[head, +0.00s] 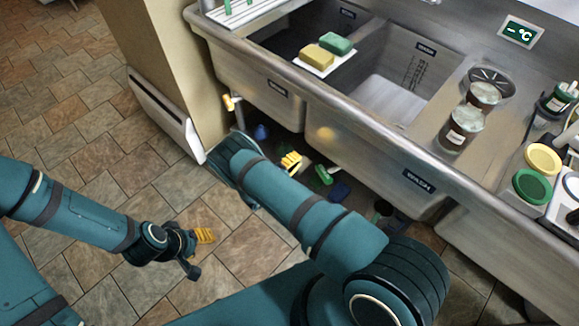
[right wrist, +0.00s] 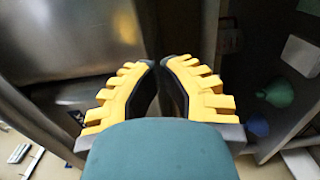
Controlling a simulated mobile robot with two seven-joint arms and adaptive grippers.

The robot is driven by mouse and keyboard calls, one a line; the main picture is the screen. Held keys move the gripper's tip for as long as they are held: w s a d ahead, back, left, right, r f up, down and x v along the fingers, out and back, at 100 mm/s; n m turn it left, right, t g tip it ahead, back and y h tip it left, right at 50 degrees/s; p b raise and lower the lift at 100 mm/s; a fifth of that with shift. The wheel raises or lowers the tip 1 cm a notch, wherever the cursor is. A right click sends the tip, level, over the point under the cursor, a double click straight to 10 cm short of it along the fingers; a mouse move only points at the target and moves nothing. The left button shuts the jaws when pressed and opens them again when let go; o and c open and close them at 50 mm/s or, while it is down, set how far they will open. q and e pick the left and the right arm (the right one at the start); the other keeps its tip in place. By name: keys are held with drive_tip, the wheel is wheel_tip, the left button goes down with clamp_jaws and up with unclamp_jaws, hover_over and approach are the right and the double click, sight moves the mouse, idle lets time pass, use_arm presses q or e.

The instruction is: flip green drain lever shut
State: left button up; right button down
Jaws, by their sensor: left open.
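I cannot pick out the green drain lever for certain. A green object (head: 322,175) shows in the dark under the sink in the head view, too small to tell its kind. The right wrist view shows a green funnel-like shape (right wrist: 277,92) right of the fingers. My right gripper (right wrist: 159,66) has its yellow fingertips nearly together, with nothing seen between them. In the head view its yellow fingers (head: 291,162) show under the sink, left of the green object and apart from it. My left gripper (head: 206,236) is open and empty above the tiled floor, away from the sink.
The steel sink (head: 440,185) overhangs the under-sink space. A yellow-handled fitting (head: 232,103) is at its left end, beside a beige panel (head: 178,60). Blue objects (head: 261,132) lie below. Jars (head: 460,128) stand on the sink top. The left floor is clear.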

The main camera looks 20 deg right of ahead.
drive_tip(key=shift+s+d, duration=0.4)
drive_tip(key=shift+d, duration=0.3)
drive_tip(key=shift+s+d, duration=0.4)
drive_tip(key=shift+d, duration=0.3)
drive_tip(key=shift+s+d, duration=0.4)
drive_tip(key=shift+d, duration=0.3)
